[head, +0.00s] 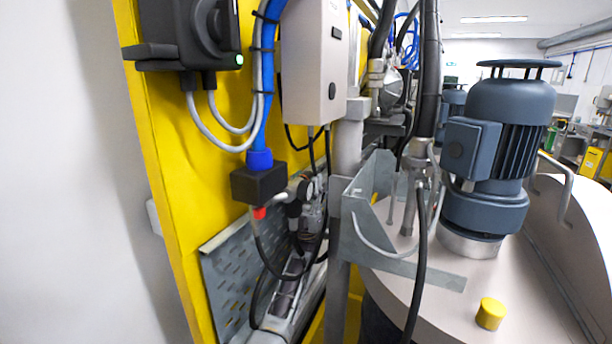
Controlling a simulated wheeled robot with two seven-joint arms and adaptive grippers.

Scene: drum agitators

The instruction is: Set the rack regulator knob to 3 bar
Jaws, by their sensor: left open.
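A small round pressure gauge (309,189) shows behind the black block, low on the yellow panel. It is beside a cluster of metal and dark fittings (310,224), which I take to be the rack regulator. Cables and hoses partly cover this cluster. I cannot pick out the knob clearly or read the gauge needle at this size. I cannot make out my left gripper or my right gripper anywhere in the head view. Nothing is seen touching the regulator fittings.
The yellow panel (183,170) carries a dark switch box (187,35), a grey cabinet (314,65) and a black block (258,184) with a blue hose. A metal bracket (395,255) and black cables stand right, before the drum motor (500,130). Left is a plain wall.

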